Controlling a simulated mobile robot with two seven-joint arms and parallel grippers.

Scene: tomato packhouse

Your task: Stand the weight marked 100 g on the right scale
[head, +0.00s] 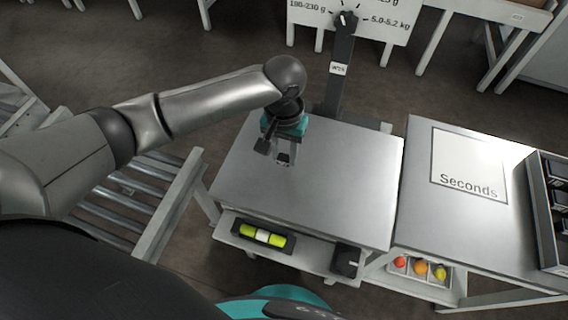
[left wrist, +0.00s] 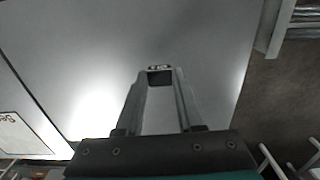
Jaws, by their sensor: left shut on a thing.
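A dark post (head: 337,85) with a small label and a dial knob stands behind the table. No scale can be made out for certain. My right gripper is out of view.
A shelf under the table holds a tray with a yellow-green cylinder (head: 248,234) and a black block (head: 347,260). At right a bench has a "Seconds" sheet (head: 470,165), a dark crate (head: 545,215) and coloured balls (head: 420,267) below. A roller conveyor (head: 115,205) lies left. The steel top is mostly clear.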

